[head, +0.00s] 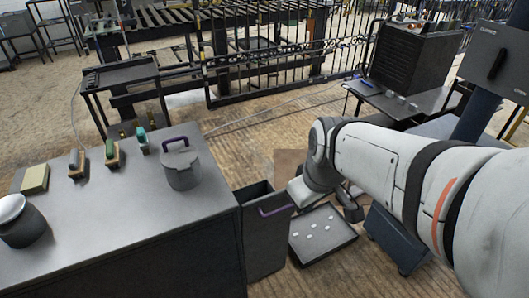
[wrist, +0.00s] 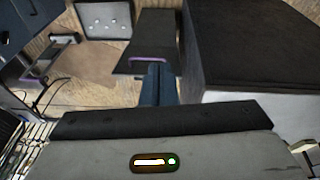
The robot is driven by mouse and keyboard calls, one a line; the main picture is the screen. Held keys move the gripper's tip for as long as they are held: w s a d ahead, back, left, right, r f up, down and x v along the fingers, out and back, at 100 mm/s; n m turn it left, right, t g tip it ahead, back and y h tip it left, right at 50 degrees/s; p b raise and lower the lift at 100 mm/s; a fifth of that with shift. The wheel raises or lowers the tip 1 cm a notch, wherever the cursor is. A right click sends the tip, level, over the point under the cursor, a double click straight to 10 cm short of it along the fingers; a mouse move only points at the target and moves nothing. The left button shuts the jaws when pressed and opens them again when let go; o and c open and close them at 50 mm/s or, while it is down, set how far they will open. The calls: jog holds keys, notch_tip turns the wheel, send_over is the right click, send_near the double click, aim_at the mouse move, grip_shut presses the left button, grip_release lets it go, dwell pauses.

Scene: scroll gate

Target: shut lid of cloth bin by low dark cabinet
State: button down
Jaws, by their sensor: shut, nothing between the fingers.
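The cloth bin (head: 266,240) is a tall dark box standing against the right end of the low dark cabinet (head: 120,262). A purple handle (head: 275,209) runs along its upper edge. The bin also shows in the wrist view (wrist: 154,30), with a purple edge (wrist: 130,74) on a flared panel. The lid's exact angle is hard to tell. My gripper (wrist: 157,70) is shut and empty, its blue-grey fingertips overlapping the bin's near edge in the wrist view; contact is unclear. In the head view my wrist is just right of the bin, and the fingertips cannot be made out.
A shallow tray (head: 301,250) with several white pieces lies on the floor right of the bin. A lidded grey pot (head: 182,172), brushes and a jar (head: 17,226) stand on the cabinet. A brown square (head: 288,160) lies behind the bin. Open wooden floor lies beyond.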

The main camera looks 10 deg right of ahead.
jog(key=w+f+n+b, duration=0.8)
jog(key=w+f, duration=0.1)
jog(key=f, duration=0.4)
jog(key=w+f+n+t+b, duration=0.1)
jog(key=w+f+n+b, duration=0.7)
jog(key=f, duration=0.6)
jog(key=shift+w+a+f+n+y+b, duration=0.15)
jog(key=shift+w+f+n+y+b, duration=0.25)
jog(key=shift+w, duration=0.3)
jog(key=shift+r, duration=0.1)
